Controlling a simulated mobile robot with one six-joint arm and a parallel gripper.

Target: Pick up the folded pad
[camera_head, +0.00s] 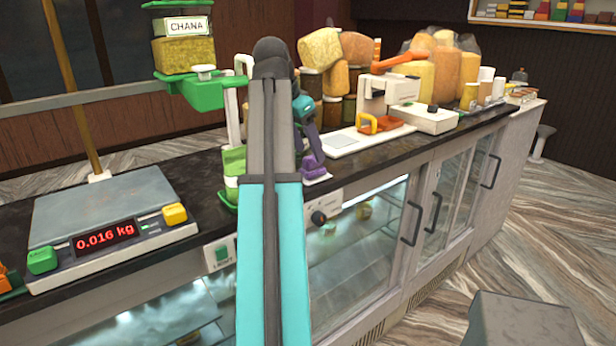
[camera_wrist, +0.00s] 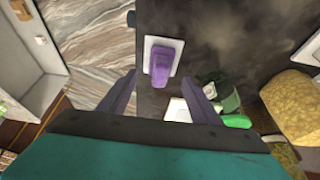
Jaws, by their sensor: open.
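A purple piece (camera_wrist: 162,62), which looks like the folded pad, lies on a small white square plate (camera_wrist: 175,45) on the dark counter in the wrist view. Its exact folds are too small to tell. My gripper (camera_wrist: 160,77) is open, with its two purple fingers apart on either side of the lower end of the purple piece; nothing is between them that I can see as held. In the head view, my gripper (camera_head: 310,140) hangs low over the counter behind my arm, and purple shows (camera_head: 314,170) just below it near the front edge.
A green chana dispenser (camera_head: 196,92) stands left of my arm, with a scale (camera_head: 105,215) reading 0.016 kg farther left. A white and orange machine (camera_head: 400,105) and jars stand to the right. The glass-fronted counter edge (camera_head: 400,175) is close by.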

